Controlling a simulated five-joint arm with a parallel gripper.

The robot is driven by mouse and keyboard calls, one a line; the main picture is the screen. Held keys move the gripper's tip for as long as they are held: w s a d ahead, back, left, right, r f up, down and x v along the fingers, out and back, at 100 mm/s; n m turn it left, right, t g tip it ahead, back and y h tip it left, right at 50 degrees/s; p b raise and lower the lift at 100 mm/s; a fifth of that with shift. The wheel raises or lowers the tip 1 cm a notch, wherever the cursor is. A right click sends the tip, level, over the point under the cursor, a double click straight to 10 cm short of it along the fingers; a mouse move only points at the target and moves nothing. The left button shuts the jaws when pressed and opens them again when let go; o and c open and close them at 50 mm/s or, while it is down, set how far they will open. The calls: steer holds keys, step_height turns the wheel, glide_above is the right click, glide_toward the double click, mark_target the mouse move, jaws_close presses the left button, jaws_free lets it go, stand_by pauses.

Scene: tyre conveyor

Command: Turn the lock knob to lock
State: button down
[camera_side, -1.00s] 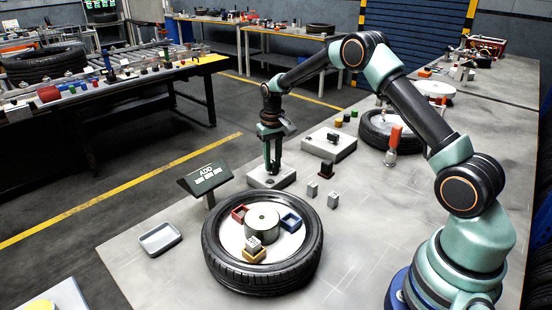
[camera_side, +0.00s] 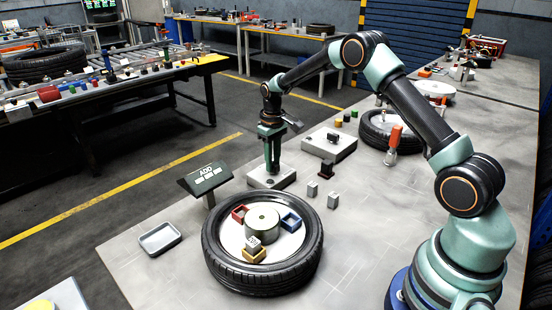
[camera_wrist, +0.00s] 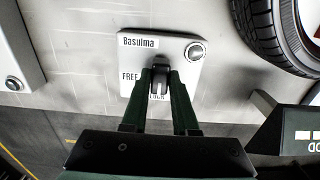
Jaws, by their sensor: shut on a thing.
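The dark lock knob (camera_wrist: 160,76) sits on a pale plate (camera_wrist: 133,62) in the wrist view. The plate reads "Basulma", with "FREE" at the left and a partly hidden "LOCK" below the knob. The knob's bar runs down the picture toward the "LOCK" word. My gripper (camera_wrist: 161,78) has its two green fingers shut on the knob, one on each side. In the side view my gripper (camera_side: 272,172) points straight down onto the pale base (camera_side: 287,180), and the knob is hidden between its fingers.
A round metal button (camera_wrist: 195,51) is on the same plate. A tyre (camera_side: 262,277) with small boxes on its hub lies in front, and an "ADD" sign (camera_side: 205,178) stands at left. Another pale box (camera_side: 328,147) with a black knob stands behind right.

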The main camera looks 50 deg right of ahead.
steer(key=shift+r, duration=0.1)
steer(key=c, duration=0.7)
jaws_free()
step_height(320, 180, up, 12)
steer(key=shift+r, duration=0.1)
